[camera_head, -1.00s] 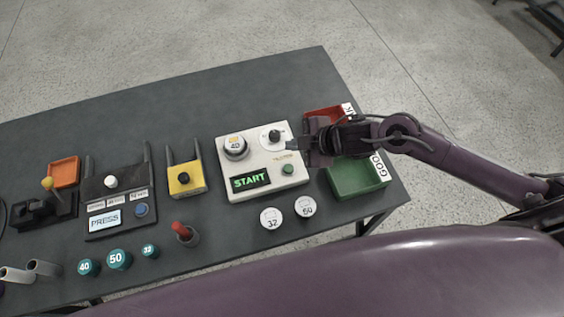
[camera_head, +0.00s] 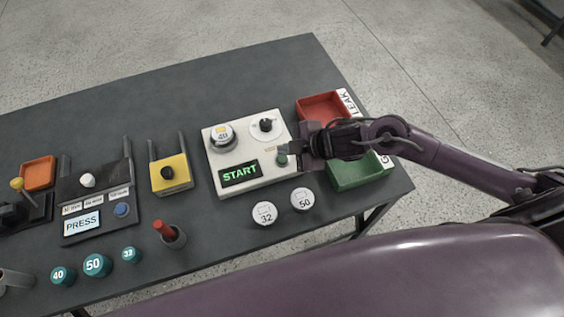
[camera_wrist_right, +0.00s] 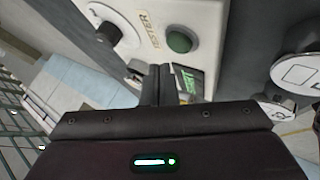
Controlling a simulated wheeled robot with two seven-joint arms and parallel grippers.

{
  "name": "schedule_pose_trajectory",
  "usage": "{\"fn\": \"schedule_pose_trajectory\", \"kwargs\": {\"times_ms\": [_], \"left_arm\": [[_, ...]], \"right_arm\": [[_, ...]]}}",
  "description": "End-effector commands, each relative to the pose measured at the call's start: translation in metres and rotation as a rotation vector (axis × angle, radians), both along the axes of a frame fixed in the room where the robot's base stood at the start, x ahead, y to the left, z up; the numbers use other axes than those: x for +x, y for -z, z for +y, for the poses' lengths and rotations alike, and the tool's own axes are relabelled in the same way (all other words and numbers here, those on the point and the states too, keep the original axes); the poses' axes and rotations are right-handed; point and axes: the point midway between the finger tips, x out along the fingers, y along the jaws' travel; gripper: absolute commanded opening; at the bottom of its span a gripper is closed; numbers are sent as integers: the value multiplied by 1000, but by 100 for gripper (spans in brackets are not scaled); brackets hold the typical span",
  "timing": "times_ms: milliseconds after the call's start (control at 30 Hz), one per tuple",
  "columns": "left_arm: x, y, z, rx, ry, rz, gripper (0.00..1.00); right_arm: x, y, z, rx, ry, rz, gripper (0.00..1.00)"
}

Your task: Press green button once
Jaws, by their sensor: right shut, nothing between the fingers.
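The green button (camera_head: 282,160) sits on the right part of a white tester box (camera_head: 217,158), beside a lit START display (camera_head: 240,174). In the right wrist view the round green button (camera_wrist_right: 179,41) stands out from the box face, uncovered. My right gripper (camera_head: 287,149) is shut and empty, its tip very near the button in the head view. My left gripper is out of view.
A black knob (camera_head: 266,125) and a round part marked 40 (camera_head: 222,135) are on the box. Red (camera_head: 318,106) and green (camera_head: 355,176) trays lie to the right. White discs 32 (camera_head: 264,213) and 50 (camera_head: 302,199) lie in front. A yellow block (camera_head: 170,173) stands left.

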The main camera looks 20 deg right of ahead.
Motion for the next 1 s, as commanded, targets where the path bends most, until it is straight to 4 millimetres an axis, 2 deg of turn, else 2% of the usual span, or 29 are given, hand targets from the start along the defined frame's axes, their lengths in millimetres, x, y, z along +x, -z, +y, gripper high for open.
{"fn": "schedule_pose_trajectory", "kwargs": {"times_ms": [100, 1000], "left_arm": [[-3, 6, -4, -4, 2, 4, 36], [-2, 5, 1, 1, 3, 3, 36]], "right_arm": [[0, 8, 0, 0, 0, 0, 0], [0, 7, 0, 1, 0, -1, 0]]}}
